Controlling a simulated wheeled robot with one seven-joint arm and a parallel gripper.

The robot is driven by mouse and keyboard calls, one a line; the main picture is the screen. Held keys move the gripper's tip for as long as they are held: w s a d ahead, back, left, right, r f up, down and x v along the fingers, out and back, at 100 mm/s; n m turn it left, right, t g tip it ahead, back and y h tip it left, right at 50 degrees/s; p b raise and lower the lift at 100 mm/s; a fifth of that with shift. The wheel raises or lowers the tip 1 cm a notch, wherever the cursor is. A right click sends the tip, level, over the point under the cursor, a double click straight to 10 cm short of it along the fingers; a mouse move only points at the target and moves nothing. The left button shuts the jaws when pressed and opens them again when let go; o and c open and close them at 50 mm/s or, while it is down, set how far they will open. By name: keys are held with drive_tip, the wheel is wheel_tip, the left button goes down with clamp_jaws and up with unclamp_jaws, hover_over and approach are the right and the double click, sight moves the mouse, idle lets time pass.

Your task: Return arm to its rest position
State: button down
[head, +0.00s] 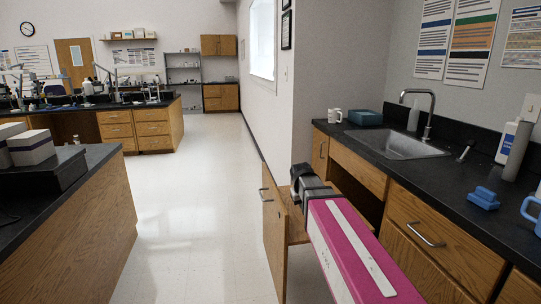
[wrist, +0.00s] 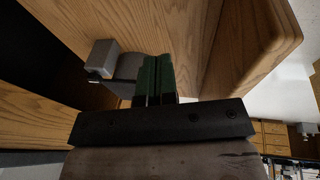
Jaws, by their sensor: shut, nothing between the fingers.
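My arm (head: 360,252), magenta with a white stripe, reaches forward from the bottom of the head view. Its dark end, my gripper (head: 298,180), is at the open wooden cabinet door (head: 272,235) below the sink counter. In the wrist view, my gripper (wrist: 153,62) has its two dark green fingers side by side, shut and empty. They lie close to a wooden panel (wrist: 235,50); I cannot tell whether they touch it. A grey block (wrist: 103,55) sits beside the fingers on the left. The fingertips are hard to make out in the head view.
The sink (head: 395,143) and dark counter (head: 465,195) are at right, with a mug (head: 334,116), a teal tub (head: 365,117) and a blue item (head: 483,198) on it. A drawer handle (head: 426,236) juts out below. The floor (head: 190,190) at left is clear, up to a wooden island (head: 85,230).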

drive_tip(key=s+d+f+m+g, duration=0.1)
drive_tip(key=s+d+f, duration=0.1)
drive_tip(key=s+f, duration=0.6)
drive_tip(key=s+d+f+m+g+y, duration=0.1)
drive_tip(key=s+d+f, duration=0.2)
drive_tip(key=s+f, duration=0.5)
drive_tip(key=shift+s+m+g+y, duration=0.3)
drive_tip(key=shift+s+g, duration=0.1)
drive_tip(key=shift+s, duration=0.3)
drive_tip(key=shift+f, duration=0.1)
idle(0.6)
